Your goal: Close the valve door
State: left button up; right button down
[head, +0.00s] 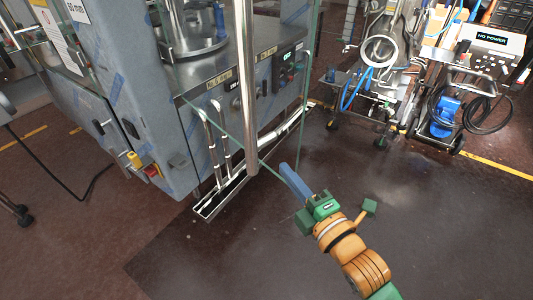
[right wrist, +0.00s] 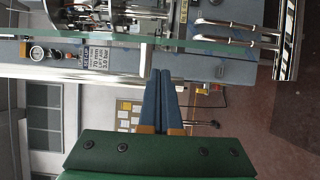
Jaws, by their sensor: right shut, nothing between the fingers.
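The valve door looks like a clear glass panel with greenish edges (head: 309,90) on the front of the grey filling machine. A thick vertical metal bar (head: 246,90) shows at the glass. The door seems to stand out from the machine; its exact angle is hard to tell. My right gripper (head: 283,168) is shut and empty, its blue fingers close to the lower part of the glass. I cannot tell if they touch it. In the right wrist view the shut fingertips (right wrist: 161,72) lie just below the glass edge (right wrist: 225,46) and by the metal bar (right wrist: 75,73). My left gripper is not in view.
The machine (head: 130,80) fills the left, with a control panel (head: 285,75), upright pipes (head: 217,145) and a floor drain tray (head: 220,195) low in front. Wheeled equipment with hoses (head: 380,70) stands at the back right. The dark floor (head: 220,265) in front is clear.

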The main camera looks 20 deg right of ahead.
aim_at(266, 148)
jog(key=w, duration=0.3)
jog(key=w+a, duration=0.1)
jog(key=w, duration=0.1)
jog(key=w+p, duration=0.1)
jog(key=w, duration=0.2)
jog(key=shift+w+a, duration=0.35)
jog(key=shift+w+f, duration=0.1)
jog(key=shift+w, duration=0.25)
